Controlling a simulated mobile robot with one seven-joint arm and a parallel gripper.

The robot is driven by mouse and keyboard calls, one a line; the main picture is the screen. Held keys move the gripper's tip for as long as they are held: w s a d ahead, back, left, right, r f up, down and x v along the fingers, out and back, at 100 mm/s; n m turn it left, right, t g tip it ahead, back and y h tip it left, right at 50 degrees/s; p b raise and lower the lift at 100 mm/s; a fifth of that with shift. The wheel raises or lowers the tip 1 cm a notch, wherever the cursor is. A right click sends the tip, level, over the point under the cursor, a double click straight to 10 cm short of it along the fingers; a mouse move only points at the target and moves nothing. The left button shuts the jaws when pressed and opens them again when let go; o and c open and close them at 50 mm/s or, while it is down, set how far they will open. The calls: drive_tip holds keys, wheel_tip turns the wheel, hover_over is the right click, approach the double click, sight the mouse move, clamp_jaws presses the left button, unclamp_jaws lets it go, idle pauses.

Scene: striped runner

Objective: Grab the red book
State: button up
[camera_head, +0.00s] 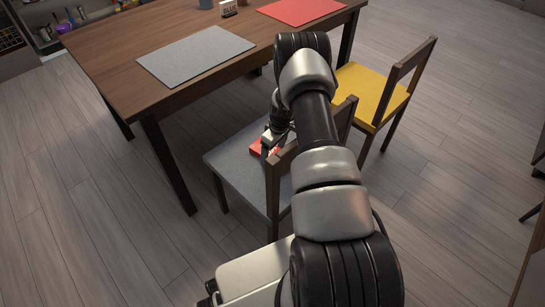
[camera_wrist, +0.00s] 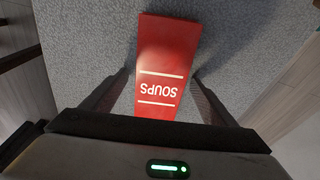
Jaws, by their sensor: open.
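The red book (camera_wrist: 168,58) lies on the grey seat of a chair (camera_head: 232,165), with "SOUPS" in white letters and two pale lines on it. In the head view the red book (camera_head: 257,150) shows only in part, as my gripper covers some of it. My gripper (camera_wrist: 160,80) is open, with one finger on each side of the book's near end in the wrist view. Gaps show between the fingers and the book's edges. I cannot tell how far the fingertips are above the seat.
The chair's backrest (camera_head: 273,190) stands close beside my arm. A wooden table (camera_head: 120,88) with a grey mat (camera_head: 195,55) and a red mat (camera_head: 300,10) is behind the chair. A yellow-seated chair (camera_head: 368,95) stands to the right. The floor at left is clear.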

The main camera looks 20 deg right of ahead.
drive_tip(key=c, duration=1.4)
